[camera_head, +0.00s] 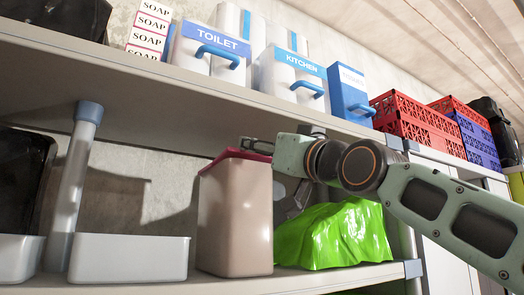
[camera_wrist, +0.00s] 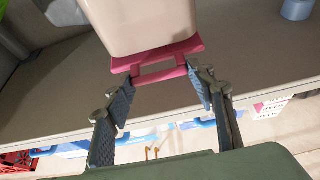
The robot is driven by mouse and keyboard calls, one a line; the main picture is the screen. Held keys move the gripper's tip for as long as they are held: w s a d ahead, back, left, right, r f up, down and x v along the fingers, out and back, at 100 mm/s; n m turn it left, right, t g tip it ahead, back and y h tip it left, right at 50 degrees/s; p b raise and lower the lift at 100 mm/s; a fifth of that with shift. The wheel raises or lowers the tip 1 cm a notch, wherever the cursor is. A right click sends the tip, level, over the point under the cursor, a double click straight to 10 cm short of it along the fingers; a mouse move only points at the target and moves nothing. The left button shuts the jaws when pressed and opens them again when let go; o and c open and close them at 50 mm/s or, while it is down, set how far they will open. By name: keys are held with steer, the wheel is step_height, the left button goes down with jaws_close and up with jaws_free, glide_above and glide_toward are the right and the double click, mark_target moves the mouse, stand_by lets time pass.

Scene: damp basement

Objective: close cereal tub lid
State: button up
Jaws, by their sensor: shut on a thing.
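The cereal tub (camera_head: 235,220), tall and beige-pink, stands upright on the lower shelf. Its dark red lid (camera_head: 232,155) lies across the top; I cannot tell whether it sits fully flush. In the wrist view the tub (camera_wrist: 140,22) is at the top and the pink-red lid (camera_wrist: 155,56) has a loop-like edge facing me. My gripper (camera_wrist: 161,77) has one finger at each end of that edge and is shut on the lid. In the head view my gripper (camera_head: 258,146) reaches the lid's right side from the right, just under the upper shelf.
A bright green crumpled bag (camera_head: 335,235) stands right of the tub. White bins (camera_head: 128,258) and a grey post (camera_head: 75,190) are to the left. The upper shelf (camera_head: 130,85) runs close above, holding boxes and red crates (camera_head: 415,122).

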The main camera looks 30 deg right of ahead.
steer(key=shift+w+f+b, duration=0.15)
steer(key=shift+f+b, duration=0.25)
steer(key=shift+f, duration=0.55)
steer(key=o, duration=1.7)
steer(key=shift+r, duration=0.1)
steer(key=v, duration=1.2)
steer(key=shift+r, duration=0.1)
